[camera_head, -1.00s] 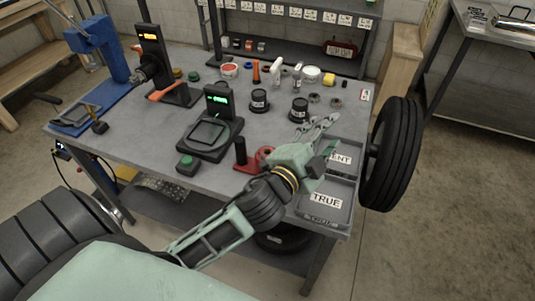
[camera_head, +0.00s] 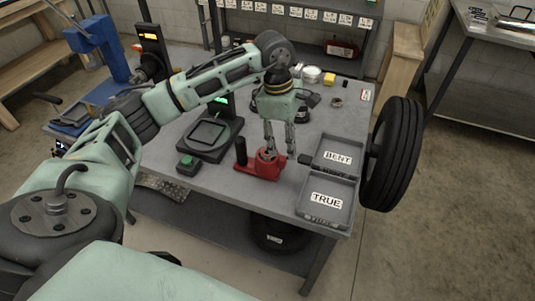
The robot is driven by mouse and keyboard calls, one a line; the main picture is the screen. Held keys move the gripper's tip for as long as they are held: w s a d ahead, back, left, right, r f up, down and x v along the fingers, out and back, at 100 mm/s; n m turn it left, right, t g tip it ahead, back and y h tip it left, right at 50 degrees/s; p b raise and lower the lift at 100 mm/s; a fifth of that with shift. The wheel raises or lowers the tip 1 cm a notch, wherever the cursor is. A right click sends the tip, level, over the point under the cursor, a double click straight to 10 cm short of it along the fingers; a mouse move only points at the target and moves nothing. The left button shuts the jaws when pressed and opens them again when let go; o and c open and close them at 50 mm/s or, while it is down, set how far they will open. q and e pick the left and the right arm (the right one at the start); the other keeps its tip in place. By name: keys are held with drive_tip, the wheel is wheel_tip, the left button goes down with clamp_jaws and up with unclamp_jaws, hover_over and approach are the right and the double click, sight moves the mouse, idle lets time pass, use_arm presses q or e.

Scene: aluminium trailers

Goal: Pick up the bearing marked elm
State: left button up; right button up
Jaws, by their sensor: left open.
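A small round ring, likely a bearing (camera_head: 337,102), lies on the back right of the workbench; any elm marking is too small to read. A red stand (camera_head: 258,167) with a black post and a round seat sits near the bench's front edge. A ring-like part appears at the seat, but I cannot tell whether it is a separate bearing. My left gripper (camera_head: 280,151) points down with its fingers apart, over the right side of the red stand. It holds nothing visible. My left arm hides part of the bench's back. My right gripper is not in view.
Trays labelled BENT (camera_head: 352,146) and TRUE (camera_head: 310,213) sit at the bench's right edge, beside a black wheel (camera_head: 395,155). A scale-like device (camera_head: 190,146) and a green button (camera_head: 187,161) stand left of the red stand. A blue press (camera_head: 97,48) stands at far left.

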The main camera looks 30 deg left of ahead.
use_arm(q)
drive_tip(key=shift+y, duration=0.9)
drive_tip(key=a, duration=0.3)
drive_tip(key=a+r, duration=0.1)
drive_tip(key=a, duration=0.1)
drive_tip(key=shift+s, duration=0.25)
drive_tip(key=shift+a+f, duration=0.15)
drive_tip(key=shift+f, duration=0.1)
drive_tip(key=f+p, duration=0.1)
drive_tip(key=f, duration=0.1)
drive_tip(key=f+p, duration=0.1)
drive_tip(key=f, duration=0.1)
drive_tip(key=f+p, duration=0.1)
drive_tip(key=f, duration=0.1)
drive_tip(key=shift+w+a+f, duration=0.15)
drive_tip(key=shift+w+f, duration=0.05)
drive_tip(key=shift+w, duration=0.1)
drive_tip(key=shift+f, duration=0.25)
drive_tip(key=shift+s, duration=0.2)
drive_tip(key=shift+o, duration=0.2)
drive_tip(key=shift+f, duration=0.1)
